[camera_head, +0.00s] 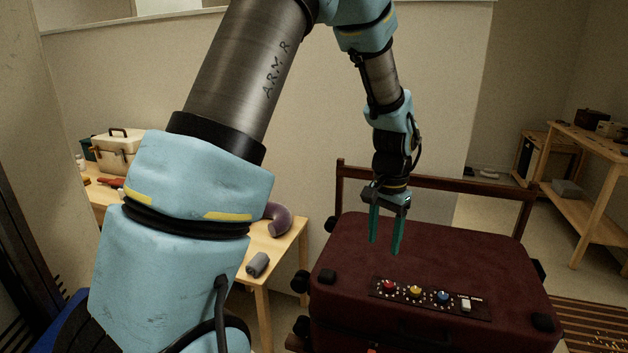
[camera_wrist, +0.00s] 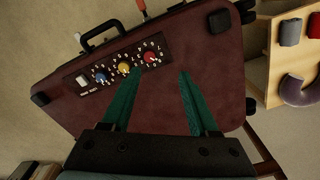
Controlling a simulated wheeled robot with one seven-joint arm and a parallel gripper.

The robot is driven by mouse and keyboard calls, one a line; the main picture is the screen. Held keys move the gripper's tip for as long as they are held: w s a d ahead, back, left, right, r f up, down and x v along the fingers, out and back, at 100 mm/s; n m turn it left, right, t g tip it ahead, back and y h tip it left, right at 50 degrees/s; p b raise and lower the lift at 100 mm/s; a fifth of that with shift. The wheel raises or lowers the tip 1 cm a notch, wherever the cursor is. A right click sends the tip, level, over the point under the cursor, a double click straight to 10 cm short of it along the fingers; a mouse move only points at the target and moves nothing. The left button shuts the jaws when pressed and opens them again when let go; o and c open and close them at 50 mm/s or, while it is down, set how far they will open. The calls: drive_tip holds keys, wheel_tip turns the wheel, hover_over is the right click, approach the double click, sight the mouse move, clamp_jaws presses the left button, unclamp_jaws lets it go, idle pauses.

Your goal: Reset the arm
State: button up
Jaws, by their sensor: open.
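My gripper (camera_head: 385,236) has two green fingers, set apart with nothing between them. In the head view it points down over the far part of the dark red suitcase (camera_head: 450,257). In the wrist view my gripper (camera_wrist: 158,88) reaches over the suitcase lid (camera_wrist: 165,105); I cannot tell the exact height above it. A panel (camera_head: 418,298) on the lid carries a red knob (camera_head: 389,287), a yellow knob (camera_head: 415,291), a blue knob (camera_head: 443,297) and a white switch (camera_head: 466,304).
A wooden table (camera_head: 286,243) on the left bears a grey roll (camera_head: 257,264), a purple curved cushion (camera_head: 279,219) and a cream toolbox (camera_head: 117,153). A brown wooden rail (camera_head: 440,184) stands behind the suitcase. A wooden shelf table (camera_head: 590,190) is at the right. Floor shows between.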

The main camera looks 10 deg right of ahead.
drive_tip(key=s+a+r+n, duration=0.1)
drive_tip(key=a+n, duration=0.2)
drive_tip(key=a, duration=0.6)
drive_tip(key=s+a+r+n+t, duration=0.1)
drive_tip(key=s+a+r+n, duration=0.1)
drive_tip(key=a, duration=0.7)
drive_tip(key=s+a+r+n, duration=0.1)
drive_tip(key=a+n, duration=0.3)
drive_tip(key=a, duration=0.6)
drive_tip(key=shift+s+r+t, duration=0.3)
drive_tip(key=shift+s+r, duration=0.05)
drive_tip(key=shift+s, duration=0.2)
